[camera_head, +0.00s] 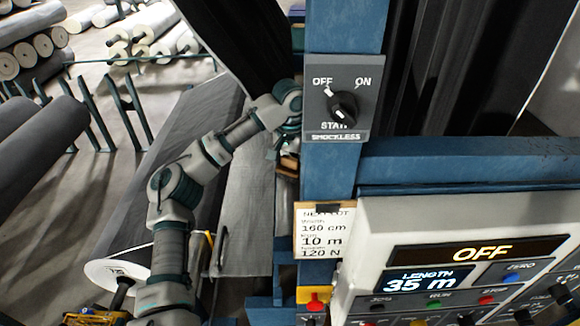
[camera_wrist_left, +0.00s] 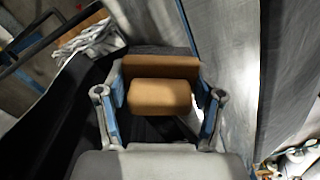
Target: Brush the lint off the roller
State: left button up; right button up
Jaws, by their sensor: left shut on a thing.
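My left arm reaches up across the head view, and my left gripper (camera_head: 287,152) is partly hidden behind the blue post. In the left wrist view its two fingers (camera_wrist_left: 160,103) are shut on a brown wooden brush (camera_wrist_left: 160,93). The brush's bristles are not clearly visible. A small brown part of the brush (camera_head: 288,165) shows beside the post in the head view. A large dark grey roll (camera_head: 180,150) with a white end lies behind my arm. Which surface is the roller to be brushed, and whether the brush touches it, I cannot tell. I cannot make out any lint.
A blue post (camera_head: 330,175) with a rotary switch (camera_head: 342,106) stands right of the gripper. A control panel (camera_head: 470,215) reads OFF and 35 m. A note card (camera_head: 320,232) hangs on the post. Several fabric rolls (camera_head: 35,55) lie at the left.

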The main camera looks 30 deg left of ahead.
aim_at(290, 211)
pick_arm(q)
jog(key=shift+s+d+r, duration=0.1)
jog(key=shift+s+d, duration=0.05)
jog(key=shift+s, duration=0.4)
jog(key=shift+s+d, duration=0.15)
jog(key=shift+s, duration=0.4)
jog(key=shift+s+d, duration=1.05)
jog(key=shift+d, duration=0.05)
jog(key=shift+s+d+f, duration=0.15)
jog(key=shift+s+d, duration=0.1)
jog(key=shift+s, duration=0.5)
jog(key=shift+s+d+f, duration=0.15)
jog(key=shift+s+d, duration=0.05)
jog(key=shift+s, duration=0.5)
jog(key=shift+s+d+f, duration=0.15)
jog(key=shift+s+d, duration=0.5)
jog(key=shift+s, duration=0.15)
jog(key=shift+s+d+f, duration=0.1)
jog(key=shift+s+d, duration=0.5)
jog(key=shift+s, duration=0.15)
jog(key=shift+r, duration=0.1)
jog(key=r, duration=0.4)
jog(key=shift+a+r, duration=0.2)
jog(key=shift+r, duration=0.05)
jog(key=shift+d+r, duration=0.1)
jog(key=shift+r, duration=0.65)
